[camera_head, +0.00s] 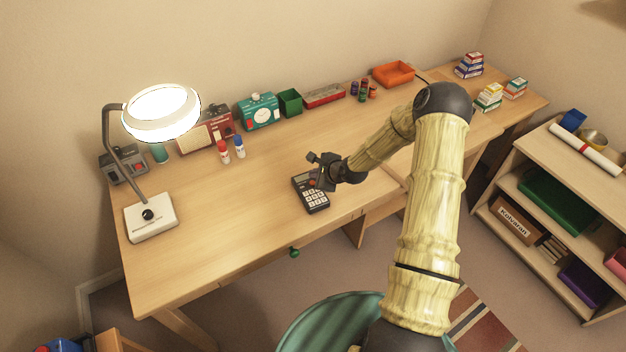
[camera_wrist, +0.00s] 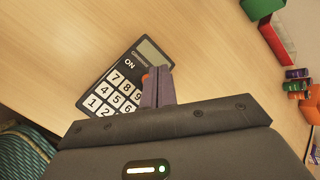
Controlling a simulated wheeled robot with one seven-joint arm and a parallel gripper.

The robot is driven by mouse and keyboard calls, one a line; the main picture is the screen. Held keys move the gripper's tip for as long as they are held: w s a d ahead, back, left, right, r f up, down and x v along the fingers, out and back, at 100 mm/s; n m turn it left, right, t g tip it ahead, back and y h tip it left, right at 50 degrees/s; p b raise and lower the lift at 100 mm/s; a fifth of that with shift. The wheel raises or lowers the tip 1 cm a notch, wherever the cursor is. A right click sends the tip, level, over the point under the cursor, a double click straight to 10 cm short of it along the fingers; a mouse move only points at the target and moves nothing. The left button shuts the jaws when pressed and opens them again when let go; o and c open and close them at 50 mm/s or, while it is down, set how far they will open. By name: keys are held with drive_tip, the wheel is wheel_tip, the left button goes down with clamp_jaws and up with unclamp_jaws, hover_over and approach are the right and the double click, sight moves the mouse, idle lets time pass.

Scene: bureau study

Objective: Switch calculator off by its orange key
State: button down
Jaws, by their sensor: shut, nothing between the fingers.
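The calculator (camera_head: 313,198) lies on the desk near its front edge, dark with light keys. In the wrist view the calculator (camera_wrist: 118,86) shows its number keys, the word ON and a grey display that looks blank. A small patch of the orange key (camera_wrist: 145,77) shows beside the fingertips; the rest of it is hidden behind them. My gripper (camera_wrist: 158,72) is shut and empty, with its fingertips over the calculator's upper right part, by the orange key. I cannot tell whether the tips touch the key.
A lit lamp (camera_head: 151,217) stands at the desk's left end. The desk (camera_head: 215,215) around the calculator is clear.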

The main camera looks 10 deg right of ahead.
wheel_tip(320, 180, up, 5)
drive_tip(key=p, duration=0.3)
drive_tip(key=shift+f, duration=0.1)
idle(1.5)
